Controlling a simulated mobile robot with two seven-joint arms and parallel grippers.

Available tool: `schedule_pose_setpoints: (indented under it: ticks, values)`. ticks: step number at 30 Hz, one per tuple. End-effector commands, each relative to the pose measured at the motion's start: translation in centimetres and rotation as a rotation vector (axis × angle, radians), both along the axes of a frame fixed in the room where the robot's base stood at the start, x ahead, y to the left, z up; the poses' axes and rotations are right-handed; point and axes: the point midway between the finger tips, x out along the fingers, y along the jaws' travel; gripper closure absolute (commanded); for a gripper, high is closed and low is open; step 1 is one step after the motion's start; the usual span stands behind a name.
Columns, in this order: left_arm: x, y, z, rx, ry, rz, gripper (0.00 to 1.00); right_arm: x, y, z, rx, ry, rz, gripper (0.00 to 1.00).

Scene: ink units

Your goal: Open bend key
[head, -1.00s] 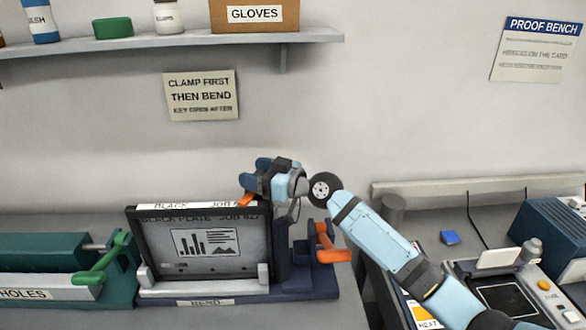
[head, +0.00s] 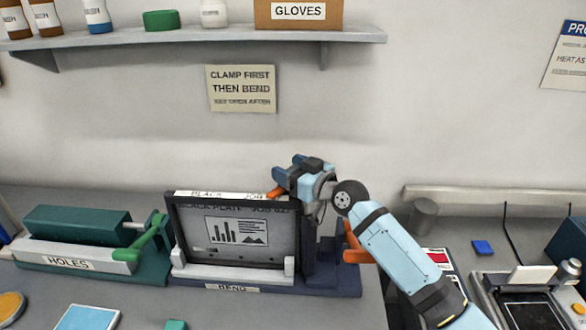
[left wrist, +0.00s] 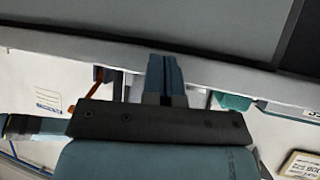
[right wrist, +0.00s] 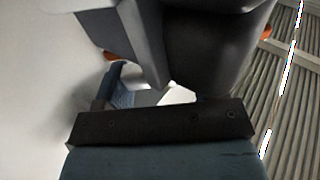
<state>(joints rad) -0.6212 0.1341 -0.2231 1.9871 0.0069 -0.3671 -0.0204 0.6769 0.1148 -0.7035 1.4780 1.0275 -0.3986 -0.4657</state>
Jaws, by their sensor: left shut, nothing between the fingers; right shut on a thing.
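The bend unit (head: 330,284) has a navy base marked BEND on the bench. A framed black plate (head: 282,245) stands upright in it, with a chart picture on its face. My right gripper (head: 284,180) is at the plate's top right corner, shut on an orange piece (head: 275,193) that looks like a key or handle; its fingers hide part of it. A second orange lever (head: 353,246) is at the unit's right side, partly behind my right arm. My left gripper (left wrist: 165,78) shows only in the left wrist view, shut and empty.
A green HOLES unit (head: 90,228) with a green lever stands left of the bend unit. A shelf (head: 190,38) with bottles and a GLOVES box runs above. A grey cylinder (head: 423,216) and a blue block (head: 483,247) are at the right.

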Motion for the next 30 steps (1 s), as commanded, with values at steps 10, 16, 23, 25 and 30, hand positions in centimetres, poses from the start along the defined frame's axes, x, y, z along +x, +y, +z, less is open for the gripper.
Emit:
schedule_pose_setpoints:
  ticks: [10, 16, 23, 25, 30]
  values:
    - [0.0, -0.1, 0.0, -0.002, 0.001, -0.001, 1.0, 0.0, 0.0, 0.1, 0.002, 0.0, 0.0, 0.11]
    - [0.0, -0.1, -0.2, -0.002, 0.001, -0.001, 1.0, -0.4, -0.7, 0.0, 0.002, -0.001, 0.0, 0.11]
    - [0.1, -0.2, -1.1, -0.004, 0.0, -0.002, 1.0, -2.7, -3.7, -0.2, 0.0, -0.001, 0.0, 0.11]
    - [0.1, -0.3, -1.3, -0.005, 0.001, -0.004, 1.0, -3.4, -4.5, -0.2, 0.0, -0.001, 0.0, 0.11]
    - [0.1, -0.6, -1.5, -0.008, 0.001, -0.009, 1.0, -4.3, -5.8, 0.0, 0.002, -0.002, 0.0, 0.11]
